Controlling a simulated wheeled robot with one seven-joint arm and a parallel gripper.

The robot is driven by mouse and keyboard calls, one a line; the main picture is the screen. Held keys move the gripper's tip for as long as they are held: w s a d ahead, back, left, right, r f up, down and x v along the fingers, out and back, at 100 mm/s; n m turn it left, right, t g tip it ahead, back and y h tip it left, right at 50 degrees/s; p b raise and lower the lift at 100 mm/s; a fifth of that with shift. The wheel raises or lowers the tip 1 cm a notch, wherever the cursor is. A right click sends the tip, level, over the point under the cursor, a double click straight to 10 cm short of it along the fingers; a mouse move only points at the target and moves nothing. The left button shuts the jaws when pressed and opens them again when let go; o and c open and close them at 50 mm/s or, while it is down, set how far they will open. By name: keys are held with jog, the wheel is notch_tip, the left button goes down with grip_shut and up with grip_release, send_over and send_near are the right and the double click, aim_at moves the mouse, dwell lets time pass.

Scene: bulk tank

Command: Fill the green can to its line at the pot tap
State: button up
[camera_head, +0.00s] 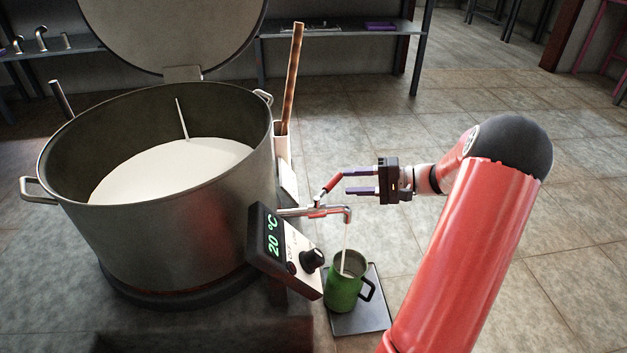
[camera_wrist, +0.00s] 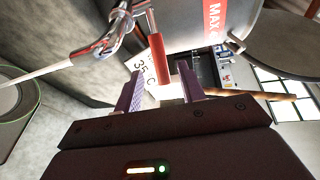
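The green can (camera_head: 344,291) stands upright under the pot tap (camera_head: 325,211), its black handle to the right. A thin whitish stream runs from the spout into the can. The can's line is not clear to see. The can's rim also shows at the left edge of the wrist view (camera_wrist: 18,105). The tap's red lever (camera_head: 331,184) is tilted up; in the wrist view the red lever (camera_wrist: 159,60) lies between my fingers' tips. My gripper (camera_head: 347,181) is open, its two purple fingers apart around or close beside the lever. I cannot tell whether either finger touches it.
The large metal pot (camera_head: 185,240) holds white liquid, its lid (camera_head: 175,30) raised behind. A control box (camera_head: 285,250) reading 20 °C sits beside the tap. The can stands on a dark plate (camera_head: 372,310). A brown-handled tool (camera_head: 291,80) stands behind the tap. Floor at right is clear.

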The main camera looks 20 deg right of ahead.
aim_at(337, 182)
jog(key=x, duration=0.7)
jog(key=shift+w+a+b, duration=0.15)
jog(key=shift+a+b, duration=0.15)
jog(key=shift+f, duration=0.1)
jog(key=shift+c, duration=0.4)
grip_shut()
